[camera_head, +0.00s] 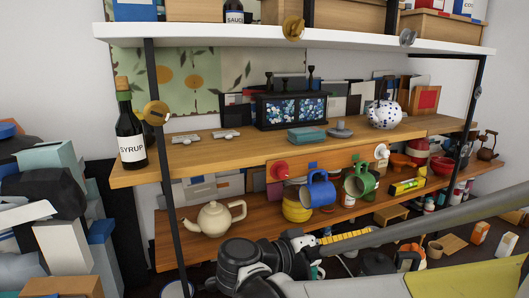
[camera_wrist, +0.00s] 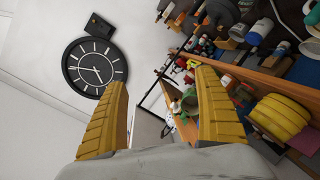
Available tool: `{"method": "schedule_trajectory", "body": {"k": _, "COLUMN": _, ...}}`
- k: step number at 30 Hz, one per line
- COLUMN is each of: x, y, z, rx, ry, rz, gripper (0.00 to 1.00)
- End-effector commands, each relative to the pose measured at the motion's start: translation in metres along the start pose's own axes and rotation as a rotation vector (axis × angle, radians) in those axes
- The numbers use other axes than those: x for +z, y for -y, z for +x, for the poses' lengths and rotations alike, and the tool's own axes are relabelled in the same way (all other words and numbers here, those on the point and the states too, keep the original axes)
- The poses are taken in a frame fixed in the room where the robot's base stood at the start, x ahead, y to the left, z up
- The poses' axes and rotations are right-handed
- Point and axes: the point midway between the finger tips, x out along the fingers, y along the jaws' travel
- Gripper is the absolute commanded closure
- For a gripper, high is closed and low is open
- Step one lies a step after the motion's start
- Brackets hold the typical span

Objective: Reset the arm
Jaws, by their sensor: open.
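My gripper shows in the wrist view (camera_wrist: 162,110) with its two yellow ridged fingers wide apart. Nothing is between the fingers. They frame the white wall and part of the shelf behind. In the head view my grey and black arm crosses the lower right, in front of the lower shelf. One yellow ridged finger (camera_head: 345,237) shows there, below the blue mug (camera_head: 318,190); the rest of the gripper is hard to make out. The wrist view is tilted, with the shelf running diagonally at right.
The wooden shelves (camera_head: 225,150) hold a syrup bottle (camera_head: 132,135) at left, a teapot (camera_head: 212,218), a green mug (camera_head: 361,182) and a spotted vase (camera_head: 384,114). Stacked boxes (camera_head: 62,245) stand at left. A round clock (camera_wrist: 94,68) hangs on the wall.

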Motion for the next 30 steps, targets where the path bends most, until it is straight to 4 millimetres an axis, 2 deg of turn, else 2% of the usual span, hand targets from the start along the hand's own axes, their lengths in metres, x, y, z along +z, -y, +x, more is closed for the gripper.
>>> {"method": "schedule_trajectory", "body": {"k": 3, "x": 0.018, "y": -0.001, "z": 0.018, "rx": -0.085, "ry": 0.061, "rz": -0.058, "gripper": 0.18}}
{"method": "schedule_trajectory", "body": {"k": 8, "x": 0.049, "y": 0.000, "z": 0.037, "rx": -0.238, "ry": 0.147, "rz": -0.132, "gripper": 0.18}}
{"method": "schedule_trajectory", "body": {"k": 13, "x": 0.099, "y": 0.003, "z": 0.046, "rx": -0.484, "ry": 0.243, "rz": -0.184, "gripper": 0.18}}
{"method": "schedule_trajectory", "body": {"k": 16, "x": 0.137, "y": 0.007, "z": 0.039, "rx": -0.686, "ry": 0.288, "rz": -0.174, "gripper": 0.18}}
{"method": "schedule_trajectory", "body": {"k": 18, "x": 0.158, "y": 0.011, "z": 0.026, "rx": -0.823, "ry": 0.300, "rz": -0.137, "gripper": 0.18}}
{"method": "schedule_trajectory", "body": {"k": 21, "x": 0.176, "y": 0.015, "z": 0.007, "rx": -0.980, "ry": 0.288, "rz": -0.058, "gripper": 0.18}}
{"method": "schedule_trajectory", "body": {"k": 25, "x": 0.184, "y": 0.017, "z": -0.012, "rx": -1.104, "ry": 0.255, "rz": 0.044, "gripper": 0.18}}
{"method": "schedule_trajectory", "body": {"k": 30, "x": 0.184, "y": 0.018, "z": -0.022, "rx": -1.164, "ry": 0.227, "rz": 0.112, "gripper": 0.18}}
